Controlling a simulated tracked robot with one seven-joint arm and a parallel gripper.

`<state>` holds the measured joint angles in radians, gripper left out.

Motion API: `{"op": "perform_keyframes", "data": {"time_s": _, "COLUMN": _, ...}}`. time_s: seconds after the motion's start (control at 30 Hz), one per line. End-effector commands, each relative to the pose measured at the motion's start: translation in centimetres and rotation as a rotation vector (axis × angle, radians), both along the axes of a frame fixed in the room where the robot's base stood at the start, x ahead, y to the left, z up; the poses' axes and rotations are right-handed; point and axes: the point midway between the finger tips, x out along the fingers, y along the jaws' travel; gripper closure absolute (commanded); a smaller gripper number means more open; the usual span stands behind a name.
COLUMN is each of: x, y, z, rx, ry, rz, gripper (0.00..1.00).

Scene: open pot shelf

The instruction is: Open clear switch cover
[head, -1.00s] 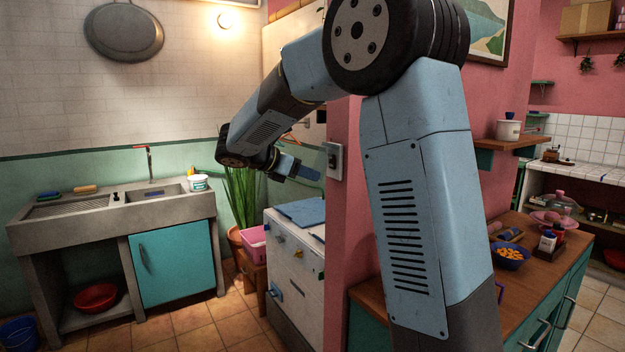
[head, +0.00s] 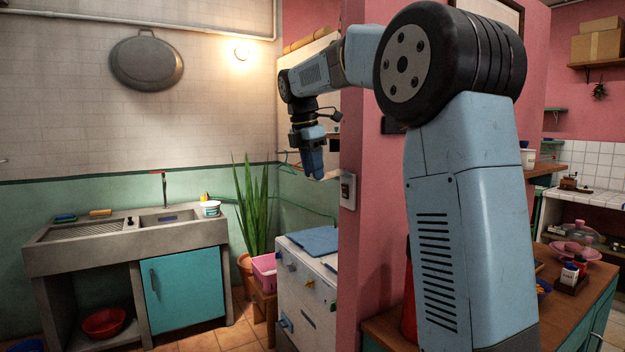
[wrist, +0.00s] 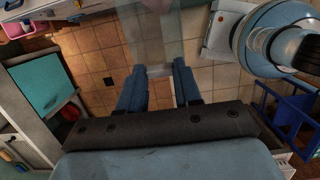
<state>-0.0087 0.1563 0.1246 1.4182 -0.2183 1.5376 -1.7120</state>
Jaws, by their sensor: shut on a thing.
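The switch box (head: 347,190), grey with a pale face, is fixed near the edge of the pink wall in the head view. My gripper (head: 316,175) points down just left of it and a little above. In the wrist view, the two blue fingers of my gripper (wrist: 158,72) stand apart with a pale strip between their tips. A see-through sheet, seemingly the clear switch cover (wrist: 152,38), runs away from the tips, and the floor tiles show through it. The cover is too small to make out in the head view, so how far it is swung is unclear there.
The pink wall (head: 374,245) stands close to the right of my gripper. A tall plant (head: 250,205) is at the left. A wooden counter (head: 385,325) lies right.

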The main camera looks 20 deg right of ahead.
Motion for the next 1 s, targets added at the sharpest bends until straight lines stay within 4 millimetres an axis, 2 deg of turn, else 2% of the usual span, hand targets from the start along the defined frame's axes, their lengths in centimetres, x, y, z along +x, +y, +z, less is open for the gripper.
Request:
{"op": "perform_keyframes", "data": {"time_s": 0.13, "x": 0.2, "y": -0.6, "z": 1.1, "rx": 0.092, "ry": 0.023, "rz": -0.005, "gripper": 1.00}}
{"op": "perform_keyframes", "data": {"time_s": 0.5, "x": 0.2, "y": -1.6, "z": 2.9, "rx": 0.081, "ry": 0.021, "rz": -0.006, "gripper": 1.00}}
{"op": "perform_keyframes", "data": {"time_s": 1.0, "x": 0.3, "y": -2.1, "z": 3.3, "rx": 0.079, "ry": 0.023, "rz": -0.009, "gripper": 1.00}}
